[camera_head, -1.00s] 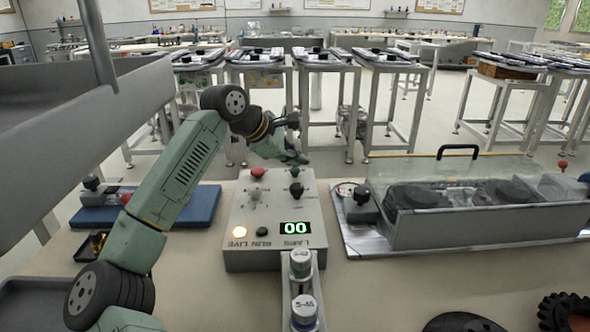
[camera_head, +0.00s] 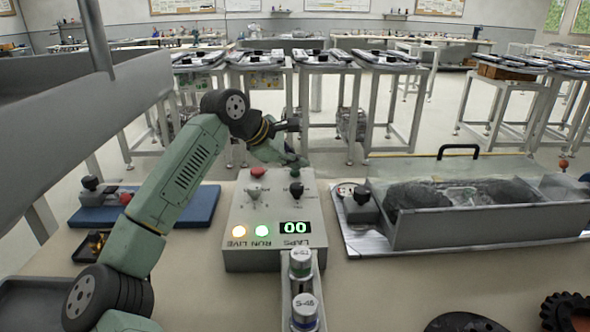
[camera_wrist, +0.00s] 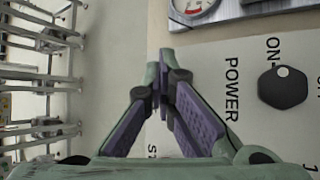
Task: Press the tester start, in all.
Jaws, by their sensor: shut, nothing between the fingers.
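The tester's grey control box (camera_head: 272,240) stands on the bench in the middle of the head view. In the wrist view the shut fingers (camera_wrist: 158,85) point over the panel beside the POWER lettering and a black knob (camera_wrist: 283,87). A label starting "ST" is partly hidden by them.
A blue mat (camera_head: 150,205) lies on the left.

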